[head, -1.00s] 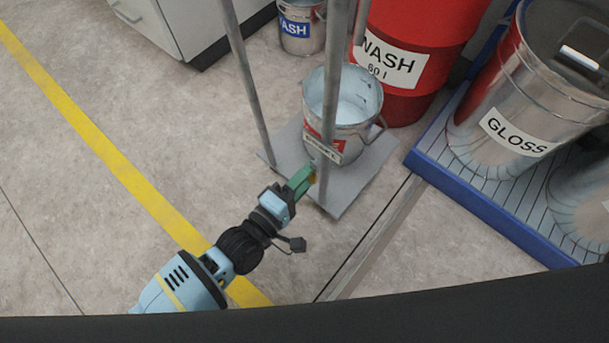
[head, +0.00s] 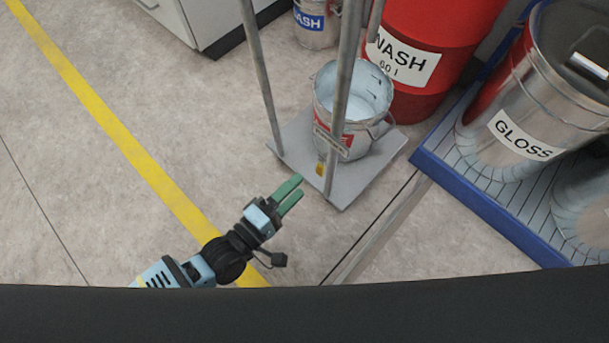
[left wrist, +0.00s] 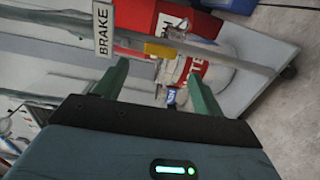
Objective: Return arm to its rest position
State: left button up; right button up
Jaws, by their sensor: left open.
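My left gripper (head: 300,185) is open and empty, its two green fingers apart, above the floor just left of the trolley's near corner. In the left wrist view the open fingers (left wrist: 157,82) point toward the trolley's grey post (left wrist: 225,63), with a gap between. A small yellow piece (head: 320,169) sits at the foot of the near post. It also shows in the left wrist view (left wrist: 160,49), near a white BRAKE label (left wrist: 103,28). My right gripper is in neither view.
A metal pail (head: 346,140) stands on the grey trolley platform (head: 372,174). Behind it are a red drum (head: 428,28) and a small WASH can (head: 315,38). A GLOSS drum (head: 520,115) stands on a blue-edged pallet (head: 480,212). The floor at left, with its yellow line (head: 120,140), is clear.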

pick_arm(q)
jog(key=shift+s+a, duration=0.45)
jog(key=shift+s, duration=0.1)
